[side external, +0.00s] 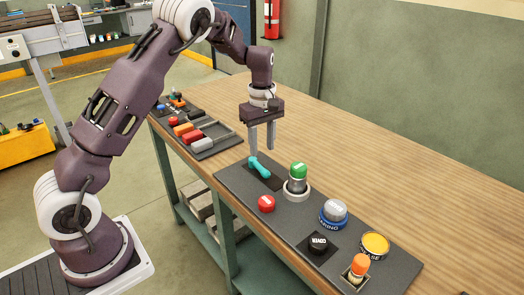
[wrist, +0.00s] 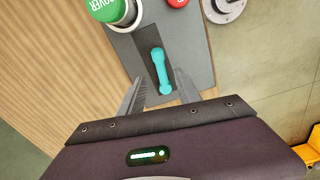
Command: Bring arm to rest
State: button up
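My gripper (side external: 262,150) hangs pointing down above the left end of the dark control panel (side external: 228,180). Its two fingers are apart with nothing held between them. A teal lever or handle (side external: 259,167) lies in a dark slot just below the fingertips. In the wrist view the teal handle (wrist: 160,70) shows between and beyond the open fingers (wrist: 158,78). I cannot tell whether a finger touches it. My arm reaches over the table from the left, bent at the elbow.
The panel also carries a green-topped knob (side external: 298,171), a red button (side external: 266,204), a silver-topped knob on a blue ring (side external: 334,211), a black button (side external: 318,243), a yellow button (side external: 375,245) and an orange switch (side external: 359,266). The wooden tabletop (side external: 400,180) at right is clear.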

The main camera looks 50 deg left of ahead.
jog(key=s+d+r+m+t+h, duration=0.1)
jog(key=s+d+r+m, duration=0.3)
jog(key=s+r, duration=0.35)
jog(key=s+d+r+m+t, duration=0.25)
jog(key=s+d+r, duration=0.3)
jog(key=r, duration=0.35)
jog(key=s+d+m+t+y, duration=0.1)
jog(key=s+d+m+t, duration=0.1)
jog(key=s+m, duration=0.8)
jog(key=s+d, duration=0.1)
jog(key=s, duration=0.7)
jog(key=shift+d+r, duration=0.15)
jog(key=shift+r, duration=0.1)
jog(key=shift+s, duration=0.1)
